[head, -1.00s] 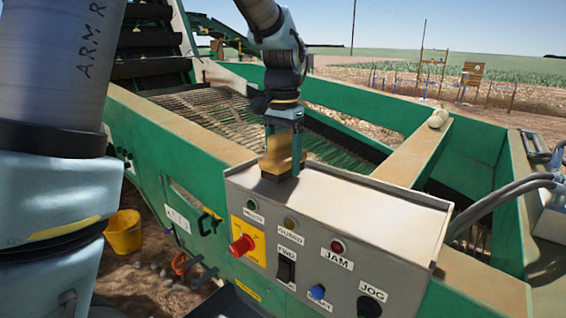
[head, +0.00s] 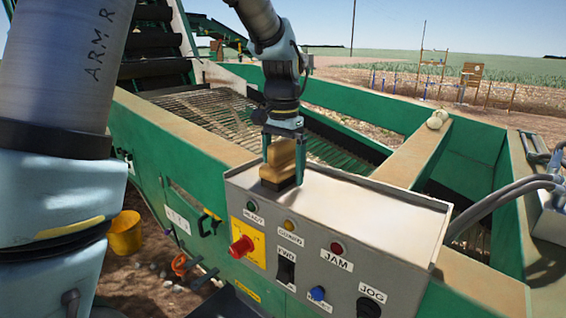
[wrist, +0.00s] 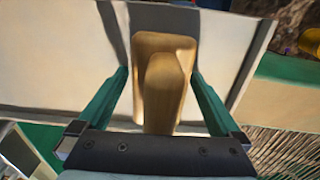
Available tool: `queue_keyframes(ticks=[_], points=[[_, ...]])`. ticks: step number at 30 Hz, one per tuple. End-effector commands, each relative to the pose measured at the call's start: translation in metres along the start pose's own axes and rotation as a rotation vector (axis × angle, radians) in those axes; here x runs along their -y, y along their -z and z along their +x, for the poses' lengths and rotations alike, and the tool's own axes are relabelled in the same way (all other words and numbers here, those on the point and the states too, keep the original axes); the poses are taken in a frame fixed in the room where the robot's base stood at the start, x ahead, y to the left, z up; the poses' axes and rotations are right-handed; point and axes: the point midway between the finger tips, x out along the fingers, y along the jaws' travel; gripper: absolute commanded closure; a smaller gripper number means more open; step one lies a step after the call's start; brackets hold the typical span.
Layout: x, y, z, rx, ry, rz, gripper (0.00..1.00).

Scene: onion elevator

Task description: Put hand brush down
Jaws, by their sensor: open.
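The hand brush (head: 281,160) has a tan wooden body and stands on the left end of the grey control box's top (head: 345,190), with its dark underside down. It also shows in the wrist view (wrist: 162,85), between the fingers. My gripper (head: 284,172) is open around the brush, pointing down. In the wrist view my gripper's (wrist: 160,85) green fingers stand on both sides of the brush, with a gap visible on each side.
The box front carries a red stop button (head: 242,245), a JAM lamp (head: 336,248) and a JOG knob (head: 368,306). Green machine walls and a rod conveyor (head: 215,115) lie behind. The box top right of the brush is clear.

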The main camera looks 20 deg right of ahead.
Motion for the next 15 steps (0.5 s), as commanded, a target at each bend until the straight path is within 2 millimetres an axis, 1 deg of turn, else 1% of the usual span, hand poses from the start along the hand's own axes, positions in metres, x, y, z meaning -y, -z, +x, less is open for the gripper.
queue_keyframes(ticks=[5,8,15], points=[[0.000,0.001,-0.016,-0.005,0.001,0.000,0.00],[0.001,0.001,-0.034,-0.006,0.002,0.000,0.00],[0.001,0.001,-0.086,-0.005,0.002,0.000,0.00]])
